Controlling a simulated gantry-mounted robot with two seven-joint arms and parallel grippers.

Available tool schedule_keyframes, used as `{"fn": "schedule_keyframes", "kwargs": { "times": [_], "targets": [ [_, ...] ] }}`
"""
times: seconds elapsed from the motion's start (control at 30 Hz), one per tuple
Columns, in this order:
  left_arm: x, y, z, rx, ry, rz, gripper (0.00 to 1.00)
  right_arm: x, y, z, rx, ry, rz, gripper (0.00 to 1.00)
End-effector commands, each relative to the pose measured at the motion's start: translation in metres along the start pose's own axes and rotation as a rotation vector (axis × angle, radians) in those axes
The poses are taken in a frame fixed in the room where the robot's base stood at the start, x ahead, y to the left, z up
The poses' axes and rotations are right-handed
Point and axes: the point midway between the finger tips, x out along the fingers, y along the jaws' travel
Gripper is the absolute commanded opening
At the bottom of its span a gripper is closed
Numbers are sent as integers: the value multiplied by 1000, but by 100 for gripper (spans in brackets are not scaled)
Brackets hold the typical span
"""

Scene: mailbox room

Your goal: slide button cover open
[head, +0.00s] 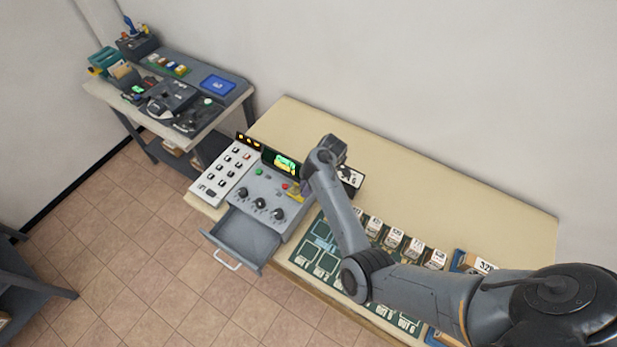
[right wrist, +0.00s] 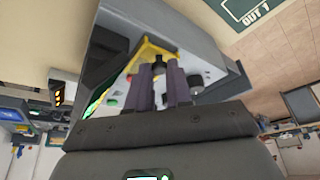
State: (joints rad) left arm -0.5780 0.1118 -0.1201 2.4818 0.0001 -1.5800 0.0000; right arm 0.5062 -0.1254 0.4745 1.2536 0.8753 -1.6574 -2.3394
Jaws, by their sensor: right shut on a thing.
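The grey control box (head: 262,192) stands on the tan table, with a yellow part (head: 296,195) at its right end. In the right wrist view this yellow part (right wrist: 146,52) is an edging around a grey recess, with a small dark piece at its corner that I take for the button cover (right wrist: 159,59). My right gripper (head: 301,188) reaches down to that end of the box. Its two purple-grey fingers (right wrist: 162,68) are shut on the dark piece. The fingers hide much of the cover, and no button shows under it. My left gripper is not in view.
The box has black knobs (head: 260,203), a green button (head: 259,174), a red button (head: 284,186) and a lit screen (head: 286,163). A drawer (head: 243,238) is pulled out in front. A white switch panel (head: 222,173) stands left; labelled boxes (head: 393,238) stand right.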

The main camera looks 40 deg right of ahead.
Motion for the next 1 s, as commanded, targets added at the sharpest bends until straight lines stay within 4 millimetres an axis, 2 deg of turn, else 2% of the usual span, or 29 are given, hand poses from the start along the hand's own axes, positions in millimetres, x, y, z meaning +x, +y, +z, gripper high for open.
{"fn": "schedule_keyframes", "kwargs": {
  "times": [0.27,0.3,0.33,0.73,0.87,1.0],
  "targets": [
    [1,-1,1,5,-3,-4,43,0,0,0,0,-1,3,0],
    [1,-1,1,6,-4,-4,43,0,0,0,0,-1,3,26],
    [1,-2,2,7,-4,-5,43,0,0,0,0,-1,3,31],
    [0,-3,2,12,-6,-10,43,-5,0,0,1,0,3,31],
    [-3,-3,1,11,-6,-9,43,-19,1,1,-1,-2,4,31],
    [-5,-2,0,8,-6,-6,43,-42,1,1,-2,-3,6,31]
  ]
}}
